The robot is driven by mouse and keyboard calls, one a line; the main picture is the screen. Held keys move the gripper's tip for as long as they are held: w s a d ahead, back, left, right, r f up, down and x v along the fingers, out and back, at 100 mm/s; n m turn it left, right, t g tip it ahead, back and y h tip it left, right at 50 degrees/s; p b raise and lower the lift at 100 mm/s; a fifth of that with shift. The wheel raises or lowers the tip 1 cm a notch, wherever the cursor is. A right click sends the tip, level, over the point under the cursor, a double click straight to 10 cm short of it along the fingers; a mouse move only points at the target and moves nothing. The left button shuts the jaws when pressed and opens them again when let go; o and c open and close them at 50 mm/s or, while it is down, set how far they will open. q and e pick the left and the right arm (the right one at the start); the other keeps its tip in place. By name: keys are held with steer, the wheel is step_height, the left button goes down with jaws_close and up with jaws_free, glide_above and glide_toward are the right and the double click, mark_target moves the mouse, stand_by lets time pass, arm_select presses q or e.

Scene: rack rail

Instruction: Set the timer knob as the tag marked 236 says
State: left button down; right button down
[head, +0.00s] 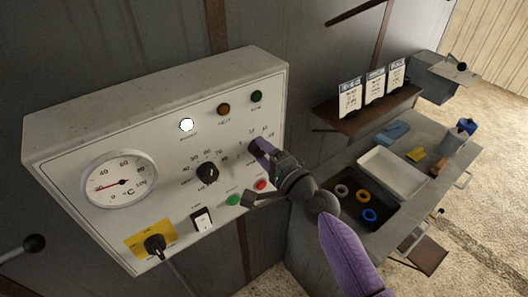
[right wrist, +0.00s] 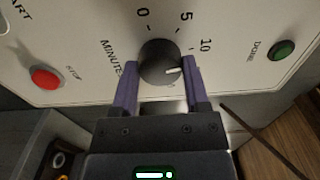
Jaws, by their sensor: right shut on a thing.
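The timer knob (right wrist: 160,60) is a black round knob on the white control panel (head: 110,150). In the right wrist view it sits between the two purple fingers of my right gripper (right wrist: 160,85), which is shut on it. The minutes scale shows 0, 5 and 10. In the head view my right gripper (head: 262,150) covers most of the knob. Three white tags (head: 375,87) stand on a shelf; their print is too small to read. My left gripper is out of view.
The panel also has a temperature dial (head: 120,178), a middle knob (head: 207,172), a yellow-plated switch (head: 155,245), a rocker switch (head: 202,220), and a red stop button (right wrist: 45,78) near my right gripper. A bench (head: 440,190) with a white tray (head: 393,172) stands right.

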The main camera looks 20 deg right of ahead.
steer(key=shift+c, duration=0.4)
jaws_free()
steer(key=b+v, duration=0.1)
steer(key=v, duration=0.9)
